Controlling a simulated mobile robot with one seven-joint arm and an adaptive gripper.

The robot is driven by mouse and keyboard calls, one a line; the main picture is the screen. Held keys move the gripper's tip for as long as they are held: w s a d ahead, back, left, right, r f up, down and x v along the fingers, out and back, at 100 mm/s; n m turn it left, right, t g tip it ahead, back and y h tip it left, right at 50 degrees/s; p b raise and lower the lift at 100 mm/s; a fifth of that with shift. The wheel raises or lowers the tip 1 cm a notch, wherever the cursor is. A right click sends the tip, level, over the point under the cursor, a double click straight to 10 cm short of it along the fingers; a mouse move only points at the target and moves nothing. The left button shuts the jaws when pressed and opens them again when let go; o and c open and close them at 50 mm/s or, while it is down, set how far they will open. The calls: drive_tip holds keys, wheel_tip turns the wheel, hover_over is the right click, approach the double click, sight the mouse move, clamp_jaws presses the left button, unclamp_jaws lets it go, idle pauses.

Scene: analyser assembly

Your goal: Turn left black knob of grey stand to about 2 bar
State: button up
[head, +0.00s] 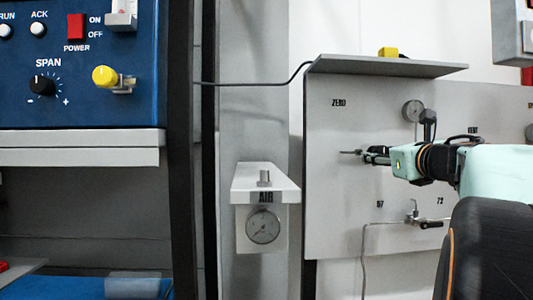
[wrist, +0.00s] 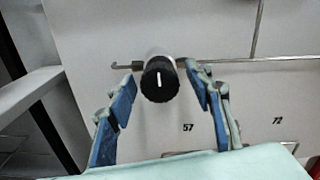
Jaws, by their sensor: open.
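The grey stand (head: 345,215) fills the right of the head view, with a round gauge (head: 413,110) above my arm. The gauge's reading is too small to tell. In the wrist view the black knob (wrist: 159,82) faces me, its white mark close to upright. My gripper (wrist: 161,76) is open, with one blue-padded finger on each side of the knob and a visible gap at both sides. In the head view my gripper (head: 372,155) reaches left in front of the panel and hides the knob.
A thin pipe (wrist: 220,62) runs beside the knob. A small valve (head: 428,224) and pipe sit below my arm. A shelf (head: 385,66) with a yellow item tops the stand. An AIR unit with a gauge (head: 263,225) and a blue panel (head: 80,100) stand left.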

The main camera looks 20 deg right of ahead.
drive_tip(key=shift+c, duration=0.3)
drive_tip(key=c, duration=1.1)
